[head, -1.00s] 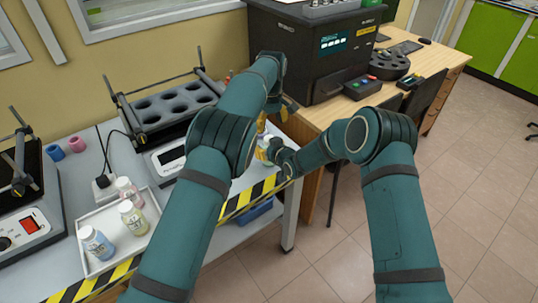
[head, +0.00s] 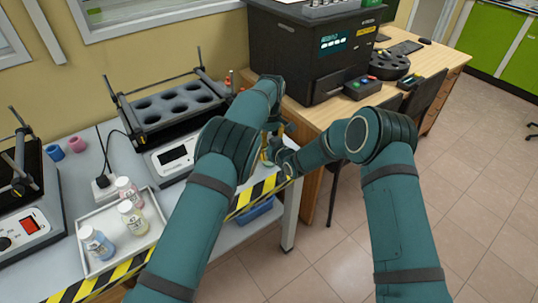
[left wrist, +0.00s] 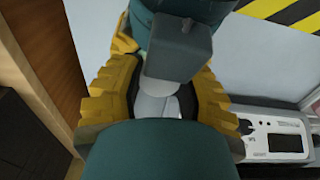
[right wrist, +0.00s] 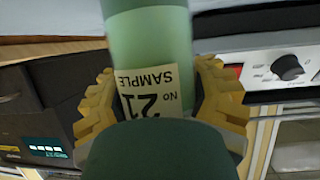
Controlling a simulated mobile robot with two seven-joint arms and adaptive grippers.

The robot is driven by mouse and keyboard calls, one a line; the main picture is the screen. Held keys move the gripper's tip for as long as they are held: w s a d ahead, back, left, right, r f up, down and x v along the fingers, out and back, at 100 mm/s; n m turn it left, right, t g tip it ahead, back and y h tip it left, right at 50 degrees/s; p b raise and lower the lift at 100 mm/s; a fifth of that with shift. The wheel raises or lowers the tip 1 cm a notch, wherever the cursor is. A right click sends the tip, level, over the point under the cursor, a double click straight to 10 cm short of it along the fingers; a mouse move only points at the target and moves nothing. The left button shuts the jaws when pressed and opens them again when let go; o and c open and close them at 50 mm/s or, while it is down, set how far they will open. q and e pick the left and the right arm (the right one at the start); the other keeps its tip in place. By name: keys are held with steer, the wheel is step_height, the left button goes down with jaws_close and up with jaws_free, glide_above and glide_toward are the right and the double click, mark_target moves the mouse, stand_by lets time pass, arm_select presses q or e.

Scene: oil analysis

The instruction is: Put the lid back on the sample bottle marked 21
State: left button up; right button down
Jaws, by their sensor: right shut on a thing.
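The sample bottle marked 21 (right wrist: 150,50) is green, with its label upside down in the right wrist view. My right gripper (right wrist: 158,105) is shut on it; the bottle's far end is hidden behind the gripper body. In the head view the right gripper is mostly hidden behind my left forearm. My left gripper (head: 276,128) is close to the right one, over the table's right end. In the left wrist view its yellow fingers (left wrist: 157,98) stand apart, with pale grey shapes between them. I cannot tell whether it holds anything, and I cannot make out the lid.
A white tray (head: 95,262) holds several bottles at the front left. Pink (head: 76,144) and blue (head: 54,152) small items lie behind it. A dark holder with round holes (head: 170,105) stands behind my left arm. A black machine (head: 300,55) stands on the wooden desk.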

arm_select(q)
jaws_close()
arm_select(e)
steer(key=shift+f, duration=0.1)
arm_select(q)
steer(key=shift+m, duration=0.9)
steer(key=o, duration=0.7)
jaws_free()
